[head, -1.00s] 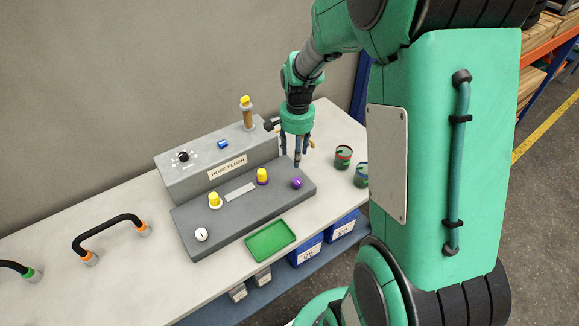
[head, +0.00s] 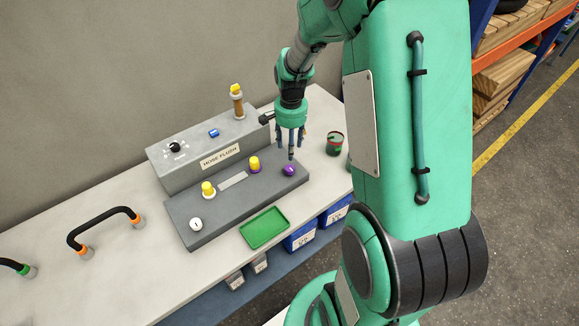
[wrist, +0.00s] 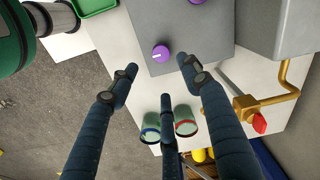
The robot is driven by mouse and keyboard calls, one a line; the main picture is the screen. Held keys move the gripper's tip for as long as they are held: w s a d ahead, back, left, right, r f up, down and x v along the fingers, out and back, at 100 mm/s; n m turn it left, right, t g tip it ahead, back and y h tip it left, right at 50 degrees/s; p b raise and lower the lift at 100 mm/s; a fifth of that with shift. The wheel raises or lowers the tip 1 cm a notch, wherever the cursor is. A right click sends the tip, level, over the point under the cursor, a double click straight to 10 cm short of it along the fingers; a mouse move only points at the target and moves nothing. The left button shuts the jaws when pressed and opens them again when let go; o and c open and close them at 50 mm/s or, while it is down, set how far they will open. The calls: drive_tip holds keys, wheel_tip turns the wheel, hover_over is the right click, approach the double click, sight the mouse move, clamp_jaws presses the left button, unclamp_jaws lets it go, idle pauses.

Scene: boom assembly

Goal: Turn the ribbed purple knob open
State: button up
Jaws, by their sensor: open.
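The purple knob (head: 289,170) sits at the right end of the low grey panel (head: 215,220) on the bench. It also shows in the wrist view (wrist: 161,54), with a pale pointer mark on its top; its ribs are too small to make out. My gripper (head: 291,147) points down just behind and above the knob in the head view. In the wrist view my gripper (wrist: 160,85) has its fingers spread apart and empty, with the knob ahead of and beyond the fingertips, not touched.
Yellow-topped fittings (head: 254,163) and a white knob (head: 196,224) stand on the same panel. The raised HOSE FLUSH box (head: 195,165) is behind. A green tray (head: 264,228) lies in front. Cans (head: 334,143) stand at the right. A brass pipe with a red handle (wrist: 260,122) shows in the wrist view.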

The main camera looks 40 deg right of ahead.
sight(289, 168)
wheel_tip(289, 168, down, 12)
drive_tip(key=shift+w+r+b, duration=0.1)
drive_tip(key=shift+r+b, duration=0.15)
drive_tip(key=shift+b, duration=0.45)
